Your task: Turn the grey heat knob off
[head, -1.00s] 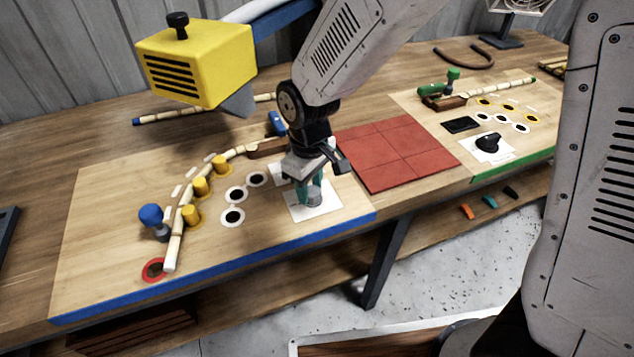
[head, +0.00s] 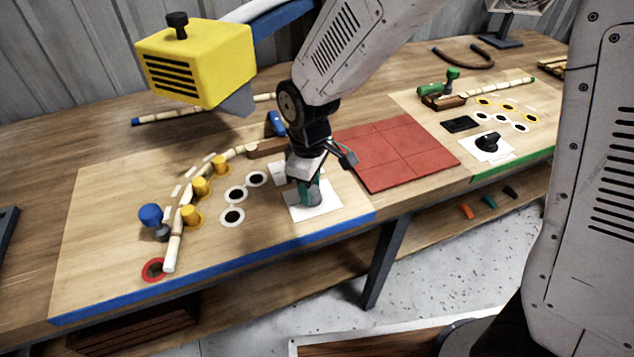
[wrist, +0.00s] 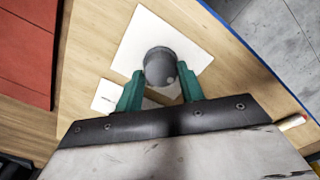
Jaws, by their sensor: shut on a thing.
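The grey heat knob (wrist: 160,66) stands on a white square plate (wrist: 137,33) on the wooden board. My gripper (wrist: 160,82) is shut on the knob, with one teal finger on each side of it in the wrist view. In the head view my gripper (head: 309,192) points down at the white plate (head: 327,208) near the blue-edged front of the board. The fingers hide most of the knob there. I cannot read the knob's setting.
A yellow heater box (head: 195,65) overhangs the board. A bamboo rod (head: 178,232) curves around yellow pegs (head: 200,187) to the left. A red tiled mat (head: 395,155) lies to the right. A black knob (head: 488,141) sits on the green-edged board beyond.

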